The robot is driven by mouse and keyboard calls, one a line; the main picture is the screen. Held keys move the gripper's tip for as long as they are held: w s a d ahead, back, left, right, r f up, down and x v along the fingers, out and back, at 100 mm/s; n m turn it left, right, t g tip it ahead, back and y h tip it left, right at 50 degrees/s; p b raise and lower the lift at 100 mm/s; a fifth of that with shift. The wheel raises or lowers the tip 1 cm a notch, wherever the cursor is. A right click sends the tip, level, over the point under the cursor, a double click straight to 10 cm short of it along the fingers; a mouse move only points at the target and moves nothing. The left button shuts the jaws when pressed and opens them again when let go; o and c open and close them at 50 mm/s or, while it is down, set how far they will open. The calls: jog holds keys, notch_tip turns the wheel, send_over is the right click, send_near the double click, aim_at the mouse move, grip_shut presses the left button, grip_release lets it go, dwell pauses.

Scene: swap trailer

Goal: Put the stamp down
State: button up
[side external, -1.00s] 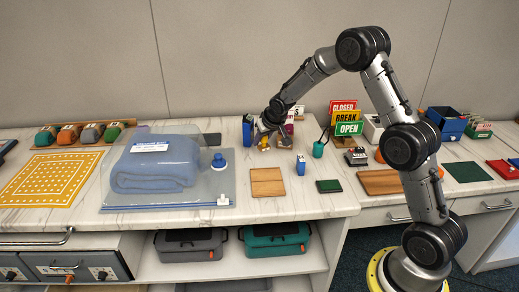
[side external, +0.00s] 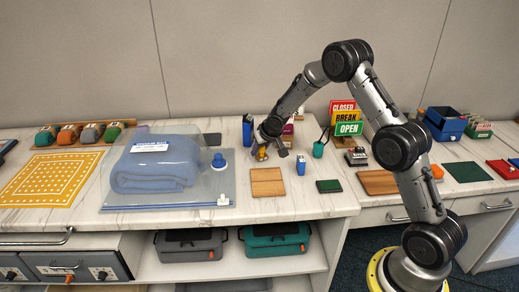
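A small yellow object (side external: 262,155), probably the stamp, is at the back of the counter, just under my gripper (side external: 267,150). My gripper points down and sits low over the counter, with its fingers partly covering the yellow object. The view is too small to show whether the fingers grip it or stand apart around it. I cannot tell whether its base touches the counter. A dark green pad (side external: 329,186) lies on the counter to the right, and a wooden board (side external: 267,182) lies in front of my gripper.
A clear-covered blue folded cloth (side external: 155,165) lies to the left. Closed, break and open signs (side external: 346,117) and a teal cup (side external: 318,149) stand at the right. Bare counter shows around the wooden board.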

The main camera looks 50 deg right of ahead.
jog(key=o, duration=0.3)
jog(key=shift+o, duration=0.2)
jog(key=shift+r, duration=0.15)
jog(key=v, duration=1.2)
jog(key=s+a+r+n, duration=0.1)
jog(key=s+a+r, duration=0.4)
jog(key=s+r, duration=0.3)
jog(key=s+a+r+n+y, duration=0.1)
jog(key=s+a, duration=0.4)
jog(key=s, duration=0.8)
jog(key=s+a+r+n+y, duration=0.1)
jog(key=s+a, duration=0.4)
jog(key=s, duration=0.8)
jog(key=shift+r+n+g, duration=0.3)
jog(key=shift+r+n, duration=0.4)
jog(key=shift+r, duration=0.05)
